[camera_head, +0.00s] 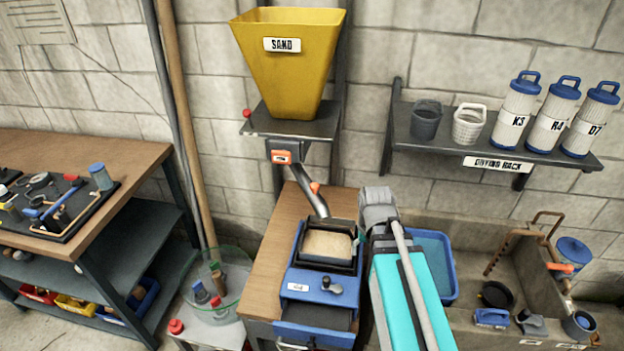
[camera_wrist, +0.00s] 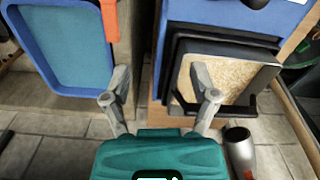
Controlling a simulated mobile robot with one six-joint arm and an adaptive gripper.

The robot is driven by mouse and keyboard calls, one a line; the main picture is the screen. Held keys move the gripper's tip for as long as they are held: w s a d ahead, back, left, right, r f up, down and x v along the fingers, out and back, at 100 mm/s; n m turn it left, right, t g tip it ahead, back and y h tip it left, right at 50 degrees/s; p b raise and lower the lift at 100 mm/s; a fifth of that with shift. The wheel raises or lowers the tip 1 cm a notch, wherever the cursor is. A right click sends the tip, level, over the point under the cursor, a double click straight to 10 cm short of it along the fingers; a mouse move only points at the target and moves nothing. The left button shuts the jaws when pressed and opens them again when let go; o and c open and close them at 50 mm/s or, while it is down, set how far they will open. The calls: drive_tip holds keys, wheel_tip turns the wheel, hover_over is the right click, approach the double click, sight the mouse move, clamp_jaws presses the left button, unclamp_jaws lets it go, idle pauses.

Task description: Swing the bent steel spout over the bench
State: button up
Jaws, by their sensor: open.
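The bent steel spout (camera_head: 308,190) slopes down from an orange-marked block under the yellow sand hopper (camera_head: 288,75). An orange grip (camera_head: 315,187) sits on it, and its lower end is near the back of the sand tray (camera_head: 310,262). In the wrist view the spout's end (camera_wrist: 240,150) shows at lower right, beside the tray (camera_wrist: 262,100). The narrow wooden bench (camera_head: 265,270) is under the tray; a workbench (camera_head: 130,160) stands at left. My gripper (camera_wrist: 160,97) is open and empty, pointing down between tray and blue bin. In the head view my arm hides the fingers.
A drying rack (camera_head: 485,140) holds filters on the wall. A glass bowl (camera_head: 232,285) with tools stands left of the narrow bench. Poles (camera_head: 180,110) lean against the wall.

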drive_tip(key=w+a+r+m+p, duration=0.2)
drive_tip(key=w+a+r+p, duration=0.3)
drive_tip(key=w+r+p, duration=0.55)
wheel_tip(320, 180, up, 11)
drive_tip(key=m+p, duration=0.2)
drive_tip(key=p, duration=0.8)
hover_over(315, 185)
drive_tip(key=shift+w, duration=0.1)
drive_tip(key=shift+f+b, duration=0.25)
drive_tip(key=shift+b, duration=0.1)
wheel_tip(315, 185, down, 13)
drive_tip(key=b, duration=1.3)
drive_tip(key=shift+f, duration=0.15)
